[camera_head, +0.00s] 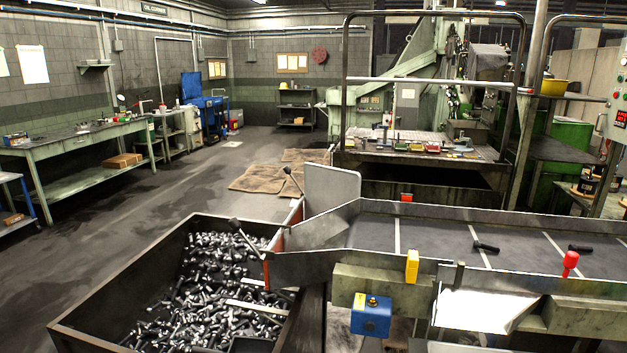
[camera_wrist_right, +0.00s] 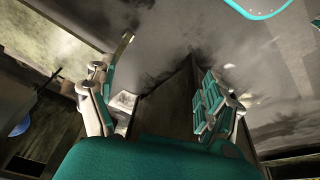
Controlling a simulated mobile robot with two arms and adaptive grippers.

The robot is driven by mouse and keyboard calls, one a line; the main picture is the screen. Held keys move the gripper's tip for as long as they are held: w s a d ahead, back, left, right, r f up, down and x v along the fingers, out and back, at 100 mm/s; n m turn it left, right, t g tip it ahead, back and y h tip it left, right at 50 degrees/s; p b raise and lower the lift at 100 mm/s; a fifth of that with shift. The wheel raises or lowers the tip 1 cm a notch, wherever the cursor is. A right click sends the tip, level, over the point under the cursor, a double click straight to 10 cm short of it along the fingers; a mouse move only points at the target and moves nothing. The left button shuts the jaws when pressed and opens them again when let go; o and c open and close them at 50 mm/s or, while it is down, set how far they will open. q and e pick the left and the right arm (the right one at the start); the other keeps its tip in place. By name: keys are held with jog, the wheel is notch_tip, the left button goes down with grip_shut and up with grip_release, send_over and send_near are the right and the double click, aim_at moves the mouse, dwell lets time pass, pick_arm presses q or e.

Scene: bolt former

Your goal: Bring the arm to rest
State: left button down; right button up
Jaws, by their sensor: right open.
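My right gripper (camera_wrist_right: 165,85) shows in the right wrist view, with its two fingers spread wide apart. Nothing is held between them. Behind the fingers are a dark angular shape and a grey, stained surface, which I cannot name for certain. Neither arm nor gripper shows in the head view. My left gripper is in no view.
A dark metal bin (camera_head: 110,306) full of bolts stands at the front left. A conveyor (camera_head: 430,240) with two dark bolts (camera_head: 486,248) runs to the right. A blue box with a button (camera_head: 371,315) sits below it. Open floor (camera_head: 140,205) lies at the left, before a green workbench (camera_head: 85,140).

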jog(key=s+f+g, duration=0.1)
jog(key=s+f, duration=0.2)
jog(key=f, duration=0.9)
jog(key=s+f, duration=0.2)
jog(key=f, duration=1)
jog(key=s+d+f+g, duration=0.1)
jog(key=s+d+f, duration=0.2)
jog(key=s+f, duration=0.8)
jog(key=s, duration=0.3)
jog(key=shift+s+f, duration=0.25)
jog(key=shift+f, duration=0.05)
jog(key=shift+d, duration=0.1)
